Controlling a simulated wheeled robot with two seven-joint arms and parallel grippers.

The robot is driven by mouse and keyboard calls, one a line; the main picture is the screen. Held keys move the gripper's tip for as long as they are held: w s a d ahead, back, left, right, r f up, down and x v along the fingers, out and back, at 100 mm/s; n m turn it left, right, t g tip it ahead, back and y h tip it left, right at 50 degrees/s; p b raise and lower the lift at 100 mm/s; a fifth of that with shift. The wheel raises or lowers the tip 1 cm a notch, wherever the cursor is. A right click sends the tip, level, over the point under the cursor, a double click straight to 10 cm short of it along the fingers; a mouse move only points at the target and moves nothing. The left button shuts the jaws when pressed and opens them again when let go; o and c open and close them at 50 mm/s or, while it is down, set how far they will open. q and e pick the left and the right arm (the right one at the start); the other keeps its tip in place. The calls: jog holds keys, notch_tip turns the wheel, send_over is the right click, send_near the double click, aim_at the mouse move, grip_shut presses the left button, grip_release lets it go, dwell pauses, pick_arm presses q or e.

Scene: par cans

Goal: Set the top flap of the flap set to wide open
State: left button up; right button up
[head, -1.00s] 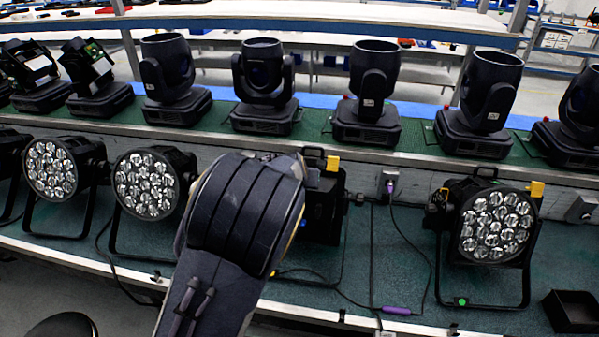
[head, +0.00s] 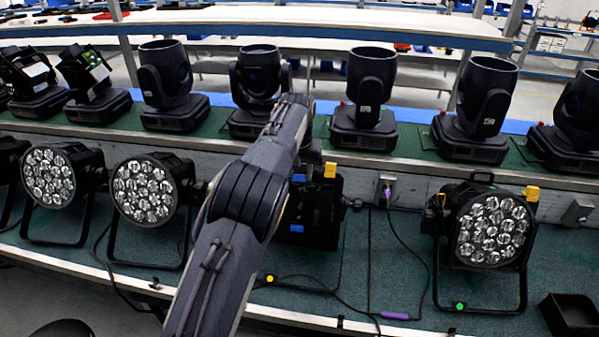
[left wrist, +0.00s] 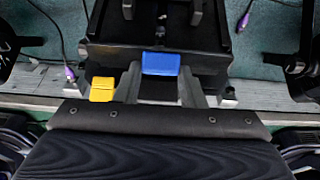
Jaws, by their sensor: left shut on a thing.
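The flap set (head: 316,228) is on the black par can in the middle of the lower shelf, partly behind my left arm. A blue tab, which I take to be on the top flap, shows at its upper left (head: 298,178). My left gripper (head: 309,150) is at the top of this can, its fingers mostly hidden in the head view. In the left wrist view, the grey fingers (left wrist: 161,82) lie on either side of the blue tab (left wrist: 161,63) and are shut on it. The flap's exact angle is hard to tell. My right gripper is not in view.
A yellow clip (head: 330,170) sits beside the blue tab. Other par cans stand left (head: 146,190) and right (head: 493,230). Moving-head lights (head: 371,90) line the shelf behind, close to my forearm. A purple-ended cable (head: 395,315) and a black bin (head: 570,314) are at the right.

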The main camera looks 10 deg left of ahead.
aim_at(299, 180)
pick_arm(q)
jog(key=shift+f, duration=0.1)
dwell(0.3)
jog(key=o, duration=1)
jog(key=shift+v, duration=3.9)
jog(key=shift+w, duration=0.1)
